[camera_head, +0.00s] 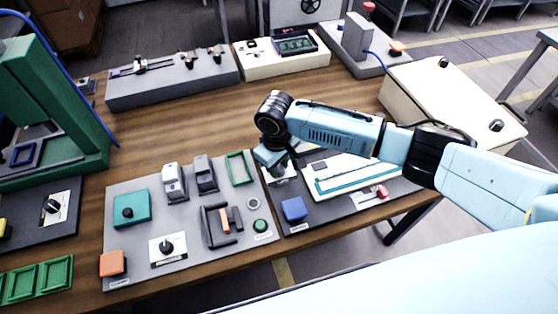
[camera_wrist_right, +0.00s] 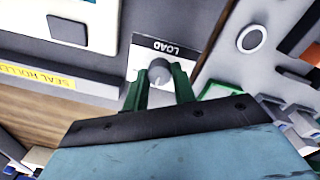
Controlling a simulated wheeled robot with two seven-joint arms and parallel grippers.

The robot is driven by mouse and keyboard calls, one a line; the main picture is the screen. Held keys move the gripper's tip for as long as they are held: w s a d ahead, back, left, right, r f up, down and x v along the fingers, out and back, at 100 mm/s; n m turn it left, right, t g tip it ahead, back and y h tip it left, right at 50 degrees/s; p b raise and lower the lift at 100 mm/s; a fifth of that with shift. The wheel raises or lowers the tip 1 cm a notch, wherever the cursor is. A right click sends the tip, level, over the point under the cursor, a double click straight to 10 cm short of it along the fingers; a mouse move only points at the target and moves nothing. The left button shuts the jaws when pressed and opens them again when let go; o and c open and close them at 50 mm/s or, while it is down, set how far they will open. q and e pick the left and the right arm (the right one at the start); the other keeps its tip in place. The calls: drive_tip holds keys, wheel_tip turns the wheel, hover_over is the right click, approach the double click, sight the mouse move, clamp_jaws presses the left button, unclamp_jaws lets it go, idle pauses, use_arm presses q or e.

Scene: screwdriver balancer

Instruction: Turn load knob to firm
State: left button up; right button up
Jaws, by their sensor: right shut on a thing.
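The load knob (camera_wrist_right: 157,72) is a small grey round knob with a pale pointer line. It stands on a white plate headed LOAD (camera_wrist_right: 164,46) in the right wrist view. My right gripper (camera_wrist_right: 160,84) has its two green fingers on either side of the knob, shut on it. In the head view my right gripper (camera_head: 277,164) points down at the back left part of the dark panel, and its body hides the knob. The plate's markings around the knob are too small or covered to read. My left gripper is not in view.
A grey board (camera_head: 190,255) with switches, a knob and a green button lies left of the dark panel. A blue block (camera_head: 294,209) and a white-and-teal unit (camera_head: 350,176) sit on the panel.

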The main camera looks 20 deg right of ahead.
drive_tip(key=m+p, duration=0.4)
drive_tip(key=p, duration=0.1)
drive_tip(key=m+p, duration=0.2)
drive_tip(key=shift+r+p, duration=0.25)
drive_tip(key=shift+p, duration=0.15)
drive_tip(key=shift+f+m+p, duration=0.1)
drive_tip(key=shift+m+p, duration=0.8)
drive_tip(key=shift+m, duration=0.3)
drive_tip(key=shift+w+m+p, duration=0.15)
drive_tip(key=shift+m+p, duration=0.55)
drive_tip(key=shift+m, duration=0.4)
drive_tip(key=shift+d, duration=0.1)
drive_tip(key=o, duration=1)
drive_tip(key=shift+f, duration=0.1)
drive_tip(key=shift+r, duration=0.45)
wheel_tip(320, 180, up, 12)
drive_tip(key=p, duration=0.2)
drive_tip(key=shift+a+r, duration=0.25)
drive_tip(key=shift+a, duration=0.05)
